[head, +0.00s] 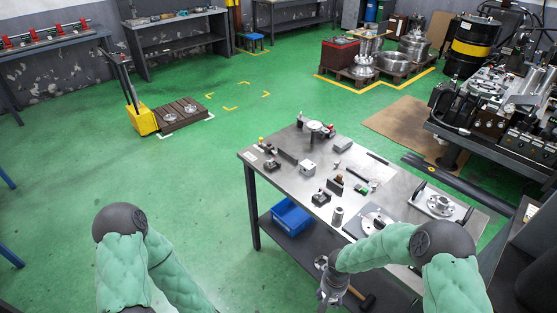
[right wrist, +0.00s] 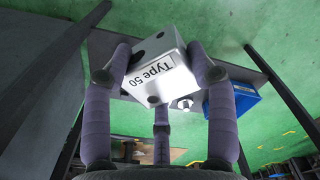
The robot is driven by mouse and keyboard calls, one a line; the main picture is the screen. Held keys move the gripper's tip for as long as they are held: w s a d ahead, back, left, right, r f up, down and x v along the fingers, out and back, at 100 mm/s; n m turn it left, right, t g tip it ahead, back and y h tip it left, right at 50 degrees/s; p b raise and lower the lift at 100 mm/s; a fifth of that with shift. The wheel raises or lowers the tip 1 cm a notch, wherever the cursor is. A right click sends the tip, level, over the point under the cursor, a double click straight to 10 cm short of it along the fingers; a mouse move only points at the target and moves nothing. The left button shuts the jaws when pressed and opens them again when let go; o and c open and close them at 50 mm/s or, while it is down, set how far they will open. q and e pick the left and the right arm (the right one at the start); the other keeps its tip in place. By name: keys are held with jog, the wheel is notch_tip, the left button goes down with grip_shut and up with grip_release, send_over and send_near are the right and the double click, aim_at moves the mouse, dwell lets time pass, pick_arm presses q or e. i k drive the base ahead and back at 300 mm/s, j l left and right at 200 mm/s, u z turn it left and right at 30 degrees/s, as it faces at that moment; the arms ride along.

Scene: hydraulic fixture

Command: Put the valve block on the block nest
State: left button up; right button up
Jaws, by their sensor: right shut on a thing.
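The valve block (right wrist: 148,68) is a silver block with dark round holes and a "Type 50" label. In the right wrist view it sits between the purple-grey fingers of my right gripper (right wrist: 160,66), which are shut on it. In the head view my right gripper (head: 331,284) hangs at the front edge of the workbench (head: 285,185), partly hidden by my arm. I cannot tell for sure which fixture is the block nest; a small dark fixture (head: 321,198) stands on the bench near its left front edge. My left gripper is outside the head view; only its arm shows.
A blue bin (head: 291,215) sits on the shelf below.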

aim_at(284, 162)
jog(key=i+j, duration=1.2)
jog(key=i, duration=0.15)
